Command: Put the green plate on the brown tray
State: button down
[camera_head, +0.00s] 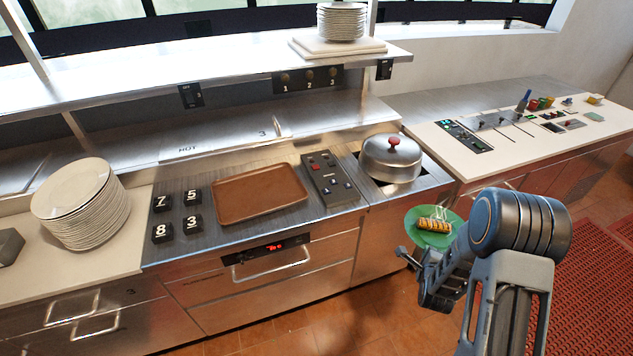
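The green plate (415,229) is in the air in front of the counter, right of centre, with a yellow and brown food item (433,225) on it. My gripper (424,254) is at the plate's near edge and appears shut on it; the arm hides part of the fingers and the plate's right side. The plate looks roughly level. The brown tray (262,193) lies flat and empty on the steel counter, left of and beyond the plate.
Numbered black blocks (177,216) stand left of the tray, and a black button panel (328,179) stands right of it. A lidded pot (391,158) sits behind the plate. A stack of white plates (80,205) stands at left. A steel shelf (200,75) overhangs the back.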

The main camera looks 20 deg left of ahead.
aim_at(247, 190)
jog(key=z, duration=1.35)
jog(key=k, duration=1.3)
jog(key=u, duration=2)
